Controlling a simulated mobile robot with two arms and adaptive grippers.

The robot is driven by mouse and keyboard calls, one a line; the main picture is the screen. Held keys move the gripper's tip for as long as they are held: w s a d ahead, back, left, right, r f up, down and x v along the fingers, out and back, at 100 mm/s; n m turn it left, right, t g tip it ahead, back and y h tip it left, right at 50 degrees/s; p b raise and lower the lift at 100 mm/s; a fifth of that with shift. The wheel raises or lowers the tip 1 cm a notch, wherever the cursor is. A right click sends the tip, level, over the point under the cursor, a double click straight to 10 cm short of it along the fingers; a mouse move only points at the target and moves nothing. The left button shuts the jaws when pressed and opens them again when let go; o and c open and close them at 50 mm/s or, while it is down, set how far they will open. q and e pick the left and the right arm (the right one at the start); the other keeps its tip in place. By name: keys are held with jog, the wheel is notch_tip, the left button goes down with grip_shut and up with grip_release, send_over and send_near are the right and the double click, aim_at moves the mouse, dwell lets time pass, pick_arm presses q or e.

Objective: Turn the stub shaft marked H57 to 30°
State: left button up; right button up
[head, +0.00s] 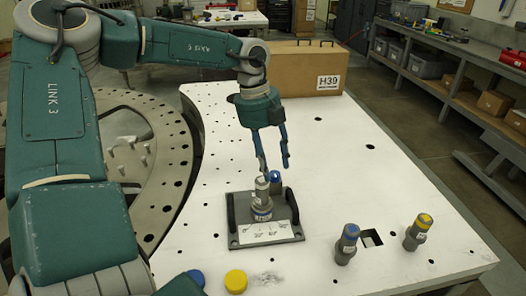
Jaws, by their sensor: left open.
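A dark grey plate (284,235) with two black handles lies on the white table. On it stands an upright grey stub shaft (262,200) with a pale top and a blue band low down. A white angle scale (265,232) is at the plate's front edge. A blue-topped piece (275,177) shows just behind the shaft, partly hidden. No H57 mark can be read. My left gripper (275,166) is open, fingers pointing down, just above and behind the shaft's top; whether a finger touches it cannot be told. My right gripper is out of view.
A blue-topped shaft (347,243) and a yellow-topped shaft (418,231) stand at the right beside a square hole (371,238). A yellow cap (235,281) lies near the front edge. A cardboard box (290,70) marked H39 stands at the back. The table's right middle is clear.

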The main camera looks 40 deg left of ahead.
aim_at(262, 179)
pick_arm(q)
jog(key=shift+a+r+g+y, duration=0.5)
jog(key=shift+a+r+y, duration=0.45)
jog(key=shift+a, duration=0.2)
jog(key=shift+s+a+r, duration=0.1)
jog(key=shift+s+r, duration=0.1)
jog(key=shift+s+f+b, duration=0.2)
jog(key=shift+b, duration=0.1)
jog(key=shift+f, duration=0.3)
notch_tip(262, 179, down, 4)
jog(key=shift+f+b, duration=0.1)
jog(key=shift+b, duration=0.9)
notch_tip(262, 179, down, 2)
jog(key=b, duration=0.2)
jog(key=shift+f+b, duration=0.2)
jog(key=shift+b, duration=0.2)
jog(key=shift+w+f+b, duration=0.1)
jog(key=shift+f+b, duration=0.55)
jog(key=shift+b, duration=0.1)
